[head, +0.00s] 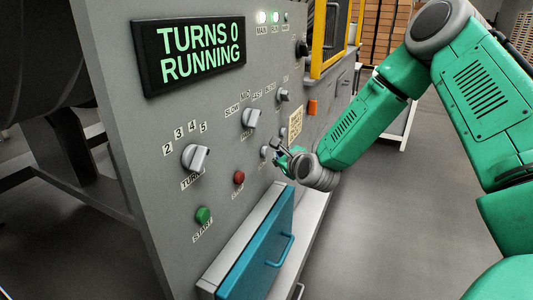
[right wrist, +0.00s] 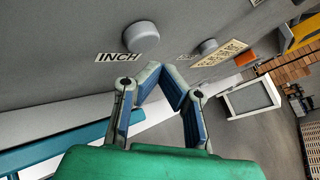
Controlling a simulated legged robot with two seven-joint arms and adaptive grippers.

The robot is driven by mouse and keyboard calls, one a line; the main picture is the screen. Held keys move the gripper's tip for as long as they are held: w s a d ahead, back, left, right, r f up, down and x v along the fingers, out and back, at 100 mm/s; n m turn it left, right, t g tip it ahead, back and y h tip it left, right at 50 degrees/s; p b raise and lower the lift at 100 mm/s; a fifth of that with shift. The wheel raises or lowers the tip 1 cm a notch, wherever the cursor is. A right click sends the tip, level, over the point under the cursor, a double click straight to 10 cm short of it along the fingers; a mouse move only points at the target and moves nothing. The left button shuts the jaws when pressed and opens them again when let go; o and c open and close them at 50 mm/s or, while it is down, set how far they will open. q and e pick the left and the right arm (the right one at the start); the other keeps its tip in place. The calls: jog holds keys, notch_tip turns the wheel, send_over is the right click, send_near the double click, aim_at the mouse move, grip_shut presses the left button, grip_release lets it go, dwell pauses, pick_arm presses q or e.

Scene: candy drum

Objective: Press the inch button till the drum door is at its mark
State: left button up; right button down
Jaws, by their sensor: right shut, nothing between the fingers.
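The grey round inch button (right wrist: 141,38) is on the panel beside its INCH label in the right wrist view. My right gripper (right wrist: 161,74) is shut and empty, its tips just below and right of that button; I see no clear contact. In the head view the right gripper (head: 281,152) is close to the grey panel (head: 135,130), partly covering the small controls there. The display (head: 201,52) reads TURNS 0 RUNNING. The dark drum (head: 45,50) shows only in part at the upper left; its door and mark are not in view. My left gripper is not in view.
A second grey button (right wrist: 208,46) is right of the inch button. The panel has a turns knob (head: 196,157), a red button (head: 239,177) and a green start button (head: 203,215). A teal drawer (head: 262,250) juts out below. Open floor is at right.

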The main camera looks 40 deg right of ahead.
jog(key=s, duration=0.1)
jog(key=s+d, duration=0.1)
jog(key=s+d+p, duration=0.1)
jog(key=s, duration=0.1)
dwell(0.9)
jog(key=s+a+f+n+g+y+b, duration=0.1)
jog(key=s+a+f+n+g+y, duration=0.15)
jog(key=s+a+f+n, duration=0.5)
jog(key=s+a+f+n+g+y+b, duration=0.15)
jog(key=s+a+f+n+g, duration=0.3)
jog(key=a+f+n, duration=0.5)
jog(key=s+a+f+n+g, duration=0.1)
jog(key=s+f+n+g, duration=0.1)
jog(key=s+n, duration=0.3)
jog(key=s+a+f+n+g+b, duration=0.1)
jog(key=s+f+n, duration=0.4)
jog(key=s, duration=0.5)
jog(key=s+a+f+n+g, duration=0.2)
jog(key=s+f+n+g, duration=0.1)
jog(key=s+n, duration=0.4)
jog(key=shift+s+a+f, duration=0.3)
jog(key=shift+s+f, duration=0.05)
jog(key=shift+f, duration=0.2)
jog(key=shift+w, duration=0.15)
